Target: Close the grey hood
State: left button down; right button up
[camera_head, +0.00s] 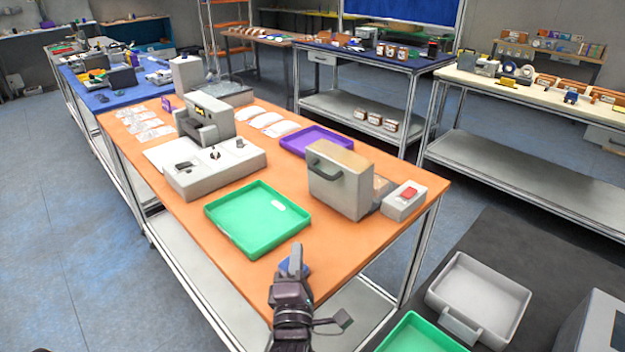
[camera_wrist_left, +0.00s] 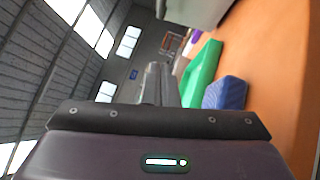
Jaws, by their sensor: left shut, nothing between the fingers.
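The grey hood (camera_head: 333,185), a boxy shell with a dark handle on its front face, stands near the right end of the orange table. A brown and grey part shows just behind it, mostly hidden; I cannot tell how far the hood is open. My left gripper (camera_head: 295,258) is at the table's front edge, in front of the hood and apart from it. Its fingers also show in the left wrist view (camera_wrist_left: 160,85), shut and empty. My right gripper is not in view.
A green tray (camera_head: 258,252) lies left of my gripper, and a blue block (camera_wrist_left: 225,93) is beside the fingers. A grey box with a red button (camera_head: 409,193) stands right of the hood. A purple tray (camera_head: 316,133) lies behind. Bare tabletop lies before the hood.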

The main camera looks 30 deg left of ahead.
pick_arm(q)
jog(key=p, duration=0.4)
send_near(310, 169)
jog(key=a, duration=0.3)
jog(key=w, duration=0.1)
jog(key=w+p, duration=0.1)
jog(key=w+d+r, duration=0.1)
jog(key=w, duration=0.1)
jog(key=shift+w+d+r+p, duration=0.1)
jog(key=shift+w+d+p, duration=0.1)
jog(key=shift+w+p, duration=0.2)
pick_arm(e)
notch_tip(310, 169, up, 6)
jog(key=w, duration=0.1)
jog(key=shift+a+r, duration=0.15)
